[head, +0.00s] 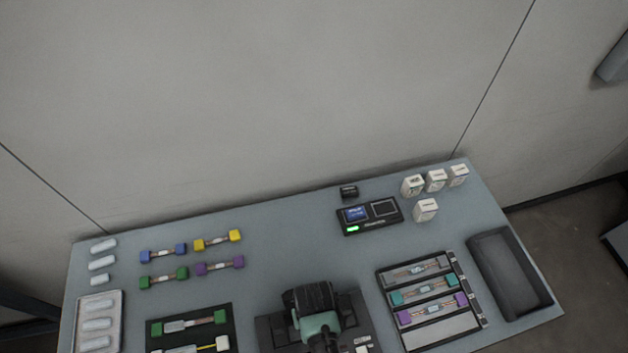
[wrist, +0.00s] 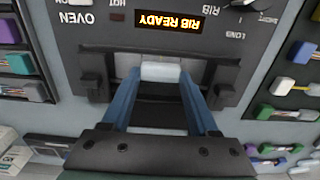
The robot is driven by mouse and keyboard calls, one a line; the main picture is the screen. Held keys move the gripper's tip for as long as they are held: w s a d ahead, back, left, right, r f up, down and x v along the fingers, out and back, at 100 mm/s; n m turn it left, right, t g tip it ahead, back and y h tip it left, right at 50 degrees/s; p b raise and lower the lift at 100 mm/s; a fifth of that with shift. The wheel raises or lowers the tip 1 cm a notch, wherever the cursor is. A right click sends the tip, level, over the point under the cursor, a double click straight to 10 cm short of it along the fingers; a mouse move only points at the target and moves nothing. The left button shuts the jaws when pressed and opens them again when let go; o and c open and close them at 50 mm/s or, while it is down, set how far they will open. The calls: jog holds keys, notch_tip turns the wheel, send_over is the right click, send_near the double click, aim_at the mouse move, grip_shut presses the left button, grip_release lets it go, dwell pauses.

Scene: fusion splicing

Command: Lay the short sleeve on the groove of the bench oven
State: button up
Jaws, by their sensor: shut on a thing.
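My gripper (wrist: 158,75) is shut on a short white sleeve (wrist: 162,72), its two blue fingers pressing on the ends. The sleeve lies crosswise over the middle of the dark bench oven (wrist: 225,62), in front of a pale recessed part. I cannot tell whether it touches the groove, which is partly hidden by the sleeve and fingers. The oven display (wrist: 170,22) reads RIB READY, upside down in the wrist view. In the head view my arm's end covers most of the oven (head: 268,335), and the fingers and held sleeve are hidden.
White sleeves lie loose (head: 102,262) and in a tray (head: 121,322) at the left. Colored fiber pieces (head: 163,252) lie nearby. A rack of splices (head: 447,337) and an empty dark tray (head: 515,275) stand right. A splicer-like device (head: 370,225) and white boxes (head: 425,210) are behind.

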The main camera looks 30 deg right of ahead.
jog(key=shift+f, duration=0.1)
jog(key=o, duration=1.3)
